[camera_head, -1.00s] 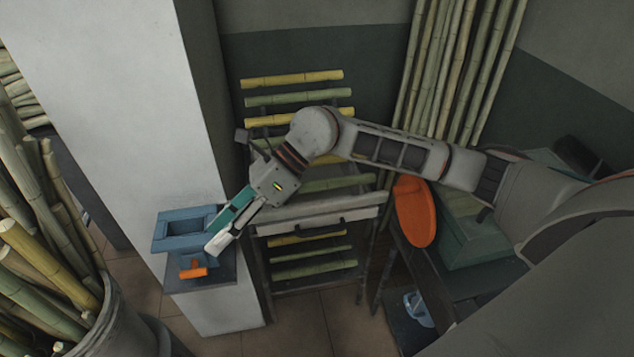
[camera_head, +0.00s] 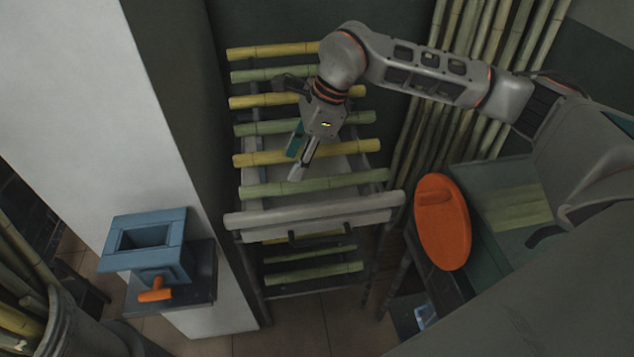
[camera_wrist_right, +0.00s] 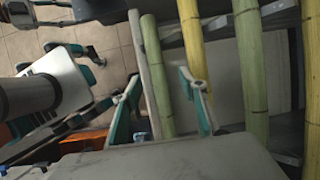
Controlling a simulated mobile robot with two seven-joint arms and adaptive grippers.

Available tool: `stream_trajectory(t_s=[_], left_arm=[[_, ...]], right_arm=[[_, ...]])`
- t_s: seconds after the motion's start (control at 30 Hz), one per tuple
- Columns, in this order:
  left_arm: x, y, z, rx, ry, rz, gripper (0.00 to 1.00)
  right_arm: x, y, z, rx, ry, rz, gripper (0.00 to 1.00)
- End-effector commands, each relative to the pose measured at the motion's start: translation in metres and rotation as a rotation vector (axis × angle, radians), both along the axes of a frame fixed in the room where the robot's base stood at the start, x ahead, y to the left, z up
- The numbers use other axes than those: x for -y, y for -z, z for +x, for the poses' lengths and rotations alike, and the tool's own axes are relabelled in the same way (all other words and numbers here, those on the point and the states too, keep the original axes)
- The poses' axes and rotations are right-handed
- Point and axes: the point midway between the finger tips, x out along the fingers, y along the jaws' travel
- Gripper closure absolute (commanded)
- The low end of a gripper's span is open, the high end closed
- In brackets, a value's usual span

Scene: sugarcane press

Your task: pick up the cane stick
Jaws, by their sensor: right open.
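Several yellow and green cane sticks lie crosswise on a rack; a green cane stick (camera_head: 315,184) and a yellow cane stick (camera_head: 270,158) are near my right gripper. My right gripper (camera_head: 299,166) is open and hangs over the rack, pointing down. In the right wrist view, my right gripper (camera_wrist_right: 160,95) has its teal fingers apart, with a green cane stick (camera_wrist_right: 157,75) showing between and beyond them. A yellow cane stick (camera_wrist_right: 190,50) lies to the right of that. I cannot tell the exact height of the fingers above the sticks.
The rack's pale front bar (camera_head: 315,210) runs in front of the sticks. A blue press hopper (camera_head: 150,240) with an orange handle stands on a shelf at left. An orange disc (camera_head: 442,222) is at right. A bin (camera_head: 75,330) of canes stands lower left.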

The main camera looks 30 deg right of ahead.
Motion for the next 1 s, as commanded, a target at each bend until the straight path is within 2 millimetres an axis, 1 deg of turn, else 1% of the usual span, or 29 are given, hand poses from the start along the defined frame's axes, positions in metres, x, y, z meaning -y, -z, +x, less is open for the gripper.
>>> stream_trajectory(t_s=[0.1, 0.27, 0.37, 0.6, 0.7, 0.87, 0.9, 0.97, 1.0], left_arm=[[-0.001, 0.002, -0.003, -0.005, 0.0, 0.003, 0.6], [-0.002, 0.001, -0.002, -0.004, -0.002, 0.003, 0.6], [-0.003, 0.001, -0.001, -0.002, -0.002, 0.004, 0.6], [-0.002, 0.001, 0.001, 0.001, -0.005, 0.001, 0.6], [-0.002, 0.002, 0.001, 0.0, -0.005, 0.001, 0.6], [-0.002, 0.001, 0.001, 0.001, -0.005, 0.002, 0.6], [-0.002, 0.001, 0.001, 0.001, -0.005, 0.002, 0.6], [-0.002, 0.001, 0.001, 0.001, -0.005, 0.002, 0.6], [-0.002, 0.001, 0.001, 0.001, -0.005, 0.002, 0.6]], right_arm=[[-0.005, 0.012, 0.001, -0.004, -0.001, 0.0, 0.57], [-0.009, 0.022, 0.002, -0.001, 0.0, 0.001, 0.57], [-0.011, 0.032, 0.001, -0.003, -0.001, 0.001, 0.57], [-0.022, 0.064, 0.003, -0.005, 0.0, 0.001, 0.57], [-0.024, 0.069, 0.004, -0.002, -0.001, 0.001, 0.57], [-0.024, 0.068, 0.004, -0.001, 0.0, 0.001, 0.57], [-0.024, 0.068, 0.004, -0.001, 0.0, 0.001, 0.63], [-0.024, 0.068, 0.004, -0.001, 0.0, 0.001, 0.78], [-0.024, 0.068, 0.004, -0.001, 0.0, 0.001, 0.89]])
